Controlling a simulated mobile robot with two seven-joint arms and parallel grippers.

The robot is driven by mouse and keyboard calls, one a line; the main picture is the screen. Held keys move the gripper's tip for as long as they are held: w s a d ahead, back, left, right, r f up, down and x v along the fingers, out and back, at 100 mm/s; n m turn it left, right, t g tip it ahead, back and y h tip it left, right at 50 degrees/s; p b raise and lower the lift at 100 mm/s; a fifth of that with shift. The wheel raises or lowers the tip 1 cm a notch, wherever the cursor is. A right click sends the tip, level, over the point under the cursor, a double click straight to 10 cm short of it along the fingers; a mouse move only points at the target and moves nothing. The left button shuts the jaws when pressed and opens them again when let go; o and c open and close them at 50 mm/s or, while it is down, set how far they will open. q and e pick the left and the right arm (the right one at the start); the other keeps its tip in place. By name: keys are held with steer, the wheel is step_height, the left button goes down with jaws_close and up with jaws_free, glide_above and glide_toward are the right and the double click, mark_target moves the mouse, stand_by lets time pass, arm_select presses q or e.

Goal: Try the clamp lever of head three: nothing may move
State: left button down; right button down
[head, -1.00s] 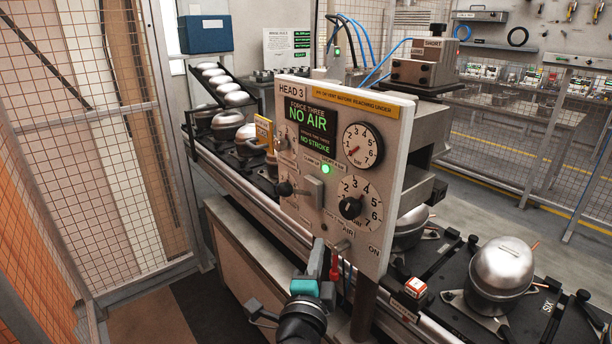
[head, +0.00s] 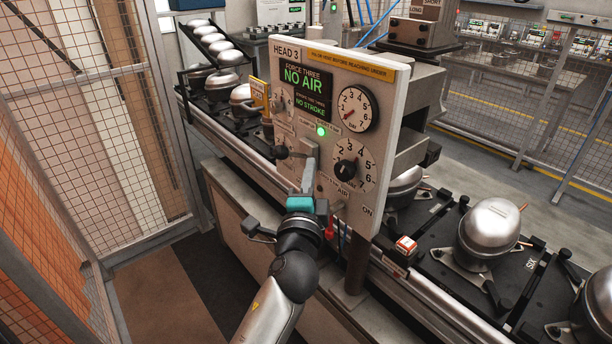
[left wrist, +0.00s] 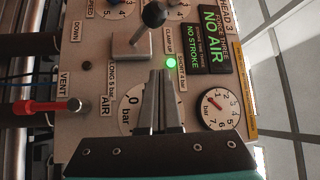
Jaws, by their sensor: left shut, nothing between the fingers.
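The head 3 panel (head: 376,190) stands upright over the conveyor. The clamp lever, with its black ball knob (head: 283,152), sticks out to the left from a grey plate; in the left wrist view the ball (left wrist: 153,14) is at the top, near the "clamp up" label. My left gripper (head: 308,168) is shut and empty, in front of the panel by the lever plate. In the left wrist view its fingertips (left wrist: 159,74) are together, below the ball and apart from it. The screen (head: 304,90) reads "NO AIR" and "NO STROKE". My right gripper is not in view.
A green lamp (head: 321,130) is lit beside the lever. The pressure gauge (head: 355,108) needle is low. A red-handled air valve (left wrist: 50,106) is at the panel's lower edge. Compressors (head: 490,230) sit on black pallets at right. A mesh fence (head: 95,120) is at left.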

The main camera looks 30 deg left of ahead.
mark_target(291, 154)
arm_select(q)
steer(key=x, duration=0.6)
steer(key=shift+p, duration=0.3)
steer(key=shift+s+a+f+p, duration=0.15)
steer(key=shift+s+a+p, duration=0.1)
steer(key=shift+s+a, duration=0.45)
steer(key=shift+s+a+f+p, duration=0.2)
steer(key=shift+s+a, duration=0.35)
steer(key=shift+a, duration=0.3)
